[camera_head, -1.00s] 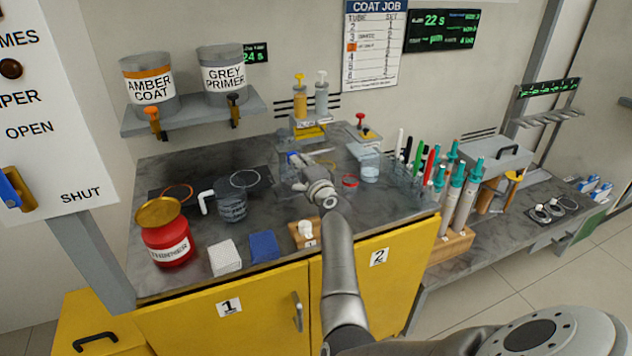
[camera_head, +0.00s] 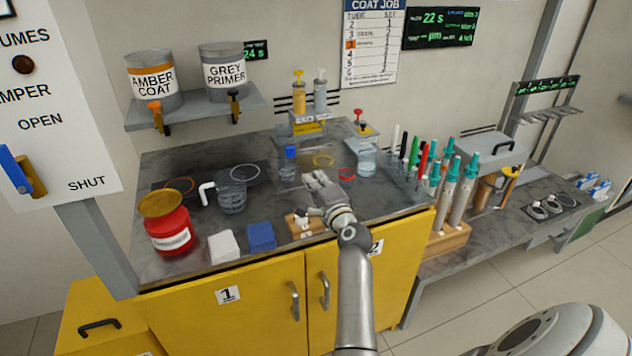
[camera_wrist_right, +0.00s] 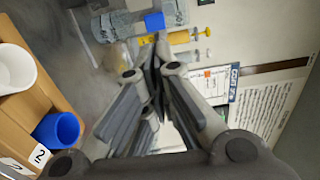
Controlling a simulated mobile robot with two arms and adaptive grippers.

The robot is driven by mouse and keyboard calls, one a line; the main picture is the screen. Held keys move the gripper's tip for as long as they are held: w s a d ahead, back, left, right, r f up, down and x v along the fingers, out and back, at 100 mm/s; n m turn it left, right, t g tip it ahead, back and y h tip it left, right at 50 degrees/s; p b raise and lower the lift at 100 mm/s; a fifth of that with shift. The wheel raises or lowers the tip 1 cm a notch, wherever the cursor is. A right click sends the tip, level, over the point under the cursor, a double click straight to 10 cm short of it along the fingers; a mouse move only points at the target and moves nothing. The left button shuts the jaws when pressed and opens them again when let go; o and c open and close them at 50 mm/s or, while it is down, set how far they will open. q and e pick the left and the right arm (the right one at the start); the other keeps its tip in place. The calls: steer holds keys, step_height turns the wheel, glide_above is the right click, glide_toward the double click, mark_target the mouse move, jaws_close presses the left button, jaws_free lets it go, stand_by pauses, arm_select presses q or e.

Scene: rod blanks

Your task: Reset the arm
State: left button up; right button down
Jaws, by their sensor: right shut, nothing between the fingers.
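My right gripper (camera_head: 318,181) is over the middle of the dark bench top (camera_head: 285,215), coming in from the front on my grey arm. Its fingers are closed together and hold nothing; the right wrist view also shows the shut fingers (camera_wrist_right: 154,58). A red ring (camera_head: 346,174) lies just right of the fingertips, and a yellow ring (camera_head: 323,160) lies behind them. A small blue-topped item (camera_head: 290,152) stands behind and to the left. My left gripper is not in view.
Yellow cabinets (camera_head: 260,290) are below.

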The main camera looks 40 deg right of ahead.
steer(key=shift+s+a, duration=0.1)
steer(key=shift+s, duration=0.25)
stand_by(0.3)
